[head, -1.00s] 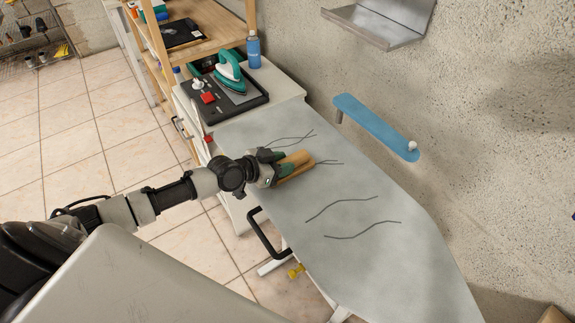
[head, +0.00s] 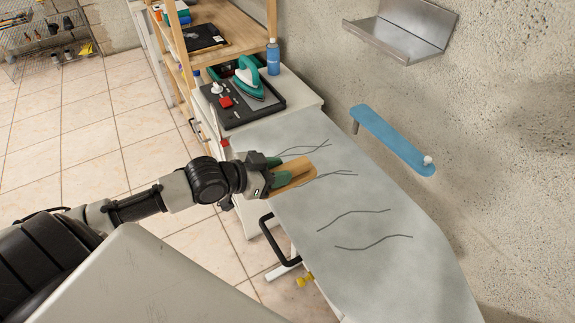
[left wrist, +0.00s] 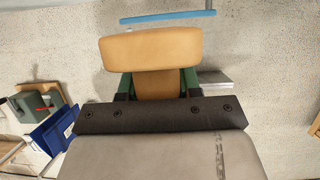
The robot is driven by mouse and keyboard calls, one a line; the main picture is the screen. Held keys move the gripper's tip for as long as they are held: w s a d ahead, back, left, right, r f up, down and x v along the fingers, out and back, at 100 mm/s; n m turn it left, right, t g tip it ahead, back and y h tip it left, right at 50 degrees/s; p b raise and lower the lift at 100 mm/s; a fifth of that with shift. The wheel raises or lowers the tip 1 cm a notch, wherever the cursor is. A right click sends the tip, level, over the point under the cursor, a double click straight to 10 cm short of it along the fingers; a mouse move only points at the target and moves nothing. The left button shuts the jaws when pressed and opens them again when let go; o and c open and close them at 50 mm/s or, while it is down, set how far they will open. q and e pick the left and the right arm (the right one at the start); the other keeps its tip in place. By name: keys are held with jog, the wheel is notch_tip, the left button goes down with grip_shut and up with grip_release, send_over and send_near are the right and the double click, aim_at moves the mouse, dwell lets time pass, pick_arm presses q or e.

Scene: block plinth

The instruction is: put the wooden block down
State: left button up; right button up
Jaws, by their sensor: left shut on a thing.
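The wooden block (head: 296,173) is light tan with a rounded end. It is in my left gripper (head: 283,177), whose green-padded fingers are shut on it, over the far left part of the grey ironing board (head: 360,215). I cannot tell from the head view whether the block touches the board. In the left wrist view the block (left wrist: 152,50) sticks out beyond the green finger pads (left wrist: 155,83). My right gripper is not in view.
A black tray (head: 232,121) with a teal iron (head: 247,78) stands on a white cabinet behind the board. A blue bottle (head: 273,57) stands there too. A blue sleeve board (head: 392,140) and a metal shelf (head: 402,32) are near the wall. The board's near half is clear.

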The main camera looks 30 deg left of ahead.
pick_arm(q)
jog(key=shift+s+r, duration=0.45)
jog(key=shift+s, duration=0.25)
jog(key=shift+s+r, duration=0.45)
jog(key=shift+s, duration=0.25)
